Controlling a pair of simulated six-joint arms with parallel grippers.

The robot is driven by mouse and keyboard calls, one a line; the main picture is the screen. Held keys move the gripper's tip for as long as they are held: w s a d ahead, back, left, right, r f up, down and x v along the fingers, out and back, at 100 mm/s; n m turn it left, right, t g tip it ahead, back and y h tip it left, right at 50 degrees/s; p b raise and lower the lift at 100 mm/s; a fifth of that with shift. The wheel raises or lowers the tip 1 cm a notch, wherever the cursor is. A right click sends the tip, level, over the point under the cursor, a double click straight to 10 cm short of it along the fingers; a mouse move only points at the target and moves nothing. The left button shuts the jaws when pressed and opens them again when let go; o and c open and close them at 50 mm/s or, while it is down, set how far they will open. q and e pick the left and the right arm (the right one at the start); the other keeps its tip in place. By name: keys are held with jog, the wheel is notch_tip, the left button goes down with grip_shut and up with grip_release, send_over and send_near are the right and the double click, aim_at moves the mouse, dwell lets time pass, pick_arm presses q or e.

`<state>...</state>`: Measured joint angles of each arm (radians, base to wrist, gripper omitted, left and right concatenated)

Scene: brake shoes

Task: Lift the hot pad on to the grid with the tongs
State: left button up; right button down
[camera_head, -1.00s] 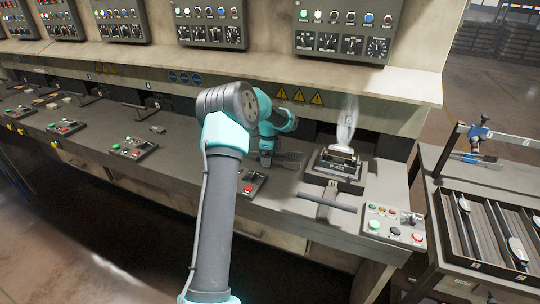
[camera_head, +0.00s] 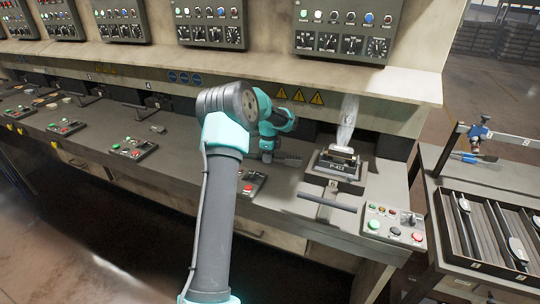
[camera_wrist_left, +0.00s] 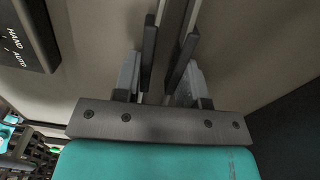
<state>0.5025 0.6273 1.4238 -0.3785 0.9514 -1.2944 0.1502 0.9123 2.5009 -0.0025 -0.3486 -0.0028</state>
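A block (camera_head: 337,163) with a plate marked like P-412 sits in a press on the bench, with pale smoke (camera_head: 347,122) rising from it. I cannot tell the pad itself apart from the press parts. My left gripper (camera_head: 292,160) is left of the press, low over the bench and apart from the block. In the left wrist view its two dark fingers (camera_wrist_left: 166,62) stand apart with nothing clearly held between them. My right gripper is not in view.
A dark bar handle (camera_head: 327,202) sticks out in front of the press. A button box (camera_head: 394,225) is at the bench's right end. A stand with a blue clamp (camera_head: 480,131) is on the right-hand table (camera_head: 428,165). A shelf with control panels overhangs the bench.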

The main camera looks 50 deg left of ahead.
pick_arm(q)
jog(key=c, duration=0.5)
notch_tip(320, 180, up, 10)
dwell(0.6)
jog(key=o, duration=1.1)
jog(key=shift+c, duration=0.2)
